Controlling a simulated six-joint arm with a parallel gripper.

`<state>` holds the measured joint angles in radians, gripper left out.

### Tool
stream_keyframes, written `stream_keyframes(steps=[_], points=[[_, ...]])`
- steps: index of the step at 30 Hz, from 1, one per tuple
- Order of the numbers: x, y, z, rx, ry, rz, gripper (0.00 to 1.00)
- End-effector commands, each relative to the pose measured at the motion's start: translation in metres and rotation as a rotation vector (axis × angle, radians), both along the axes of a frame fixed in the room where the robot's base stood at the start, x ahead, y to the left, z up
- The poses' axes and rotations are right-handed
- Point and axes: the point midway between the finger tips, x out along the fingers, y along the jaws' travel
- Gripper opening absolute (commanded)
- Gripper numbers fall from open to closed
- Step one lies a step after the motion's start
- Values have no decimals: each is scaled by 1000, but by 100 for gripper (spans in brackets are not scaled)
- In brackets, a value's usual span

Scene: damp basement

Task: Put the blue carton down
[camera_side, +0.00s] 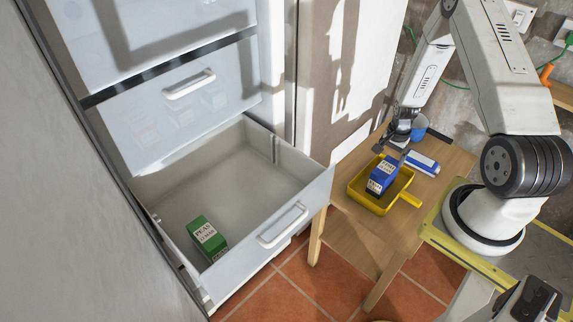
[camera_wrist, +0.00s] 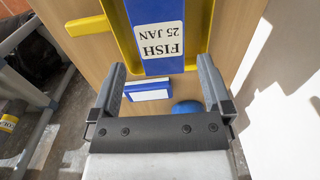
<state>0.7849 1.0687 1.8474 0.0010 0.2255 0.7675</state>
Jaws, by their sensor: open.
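The blue carton (camera_side: 382,177) sits in the yellow tray (camera_side: 357,189) on the wooden table, leaning a little in the side view. In the wrist view the blue carton (camera_wrist: 156,62) has a white label reading "FISH 25 JAN", and part of the yellow tray (camera_wrist: 88,26) shows around it. My gripper (camera_side: 396,145) is just above the carton's upper end. In the wrist view my gripper (camera_wrist: 164,70) has its fingers wide apart, with nothing between them but the view of the carton's near end. Whether a finger touches the carton is hard to tell.
A blue-and-white block (camera_side: 422,163) and a blue round object (camera_side: 419,127) are beside the tray on the wooden table (camera_side: 362,232). At left, an open freezer drawer (camera_side: 318,190) holds a green carton (camera_side: 207,238) labelled peas; its rest is empty.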

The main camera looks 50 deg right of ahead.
Motion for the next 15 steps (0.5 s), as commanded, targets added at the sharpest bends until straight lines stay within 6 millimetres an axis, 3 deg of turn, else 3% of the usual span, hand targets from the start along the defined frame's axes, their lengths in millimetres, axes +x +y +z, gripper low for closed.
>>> stream_keyframes(steps=[7,15], points=[[0,-1,27,-2,-1,0,100],[0,0,40,-1,0,0,100]])
